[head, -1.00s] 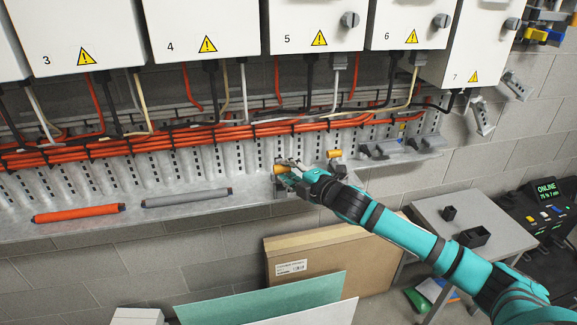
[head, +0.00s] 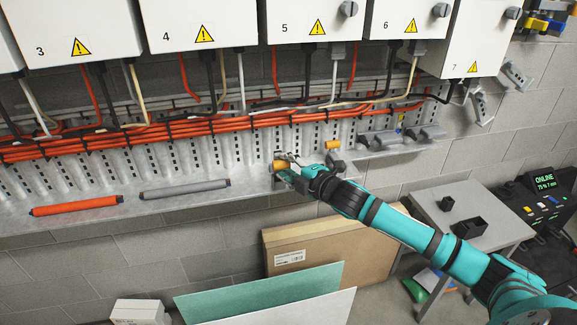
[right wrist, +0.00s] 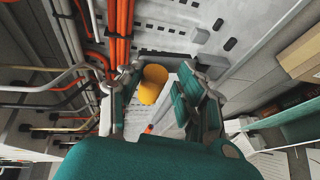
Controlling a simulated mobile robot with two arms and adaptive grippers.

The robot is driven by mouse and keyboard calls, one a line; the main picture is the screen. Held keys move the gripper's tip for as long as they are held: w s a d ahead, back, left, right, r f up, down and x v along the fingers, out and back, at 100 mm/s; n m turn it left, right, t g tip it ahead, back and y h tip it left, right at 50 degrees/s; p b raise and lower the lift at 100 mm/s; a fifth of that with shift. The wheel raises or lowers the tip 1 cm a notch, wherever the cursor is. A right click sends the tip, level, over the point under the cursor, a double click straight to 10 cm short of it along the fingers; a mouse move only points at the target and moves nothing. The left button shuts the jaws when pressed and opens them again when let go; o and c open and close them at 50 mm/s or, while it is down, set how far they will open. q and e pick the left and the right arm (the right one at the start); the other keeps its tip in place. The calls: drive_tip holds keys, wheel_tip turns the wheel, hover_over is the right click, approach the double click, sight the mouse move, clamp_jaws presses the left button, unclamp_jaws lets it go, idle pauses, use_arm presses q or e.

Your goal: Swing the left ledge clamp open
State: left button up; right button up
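The left ledge clamp shows as a short orange-yellow handle (head: 281,164) at the front edge of the grey ledge (head: 240,196). My right gripper (head: 288,170) is at this handle. In the right wrist view the yellow handle (right wrist: 152,85) lies between the two fingers of my right gripper (right wrist: 158,98). The fingers are spread, the handle is close to the left finger, and a gap shows on its right. I cannot tell whether the left finger touches it. The clamp's base is mostly hidden by the gripper. A second yellow handle (head: 333,144) is further right. My left gripper is not in view.
An orange tube (head: 75,206) and a grey tube (head: 185,189) lie on the ledge to the left. Orange cables (head: 180,132) run above. A cardboard box (head: 330,245) leans below, and a small grey table (head: 475,215) stands at the right.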

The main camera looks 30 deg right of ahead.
drive_tip(key=shift+r, duration=0.15)
drive_tip(key=v, duration=1.2)
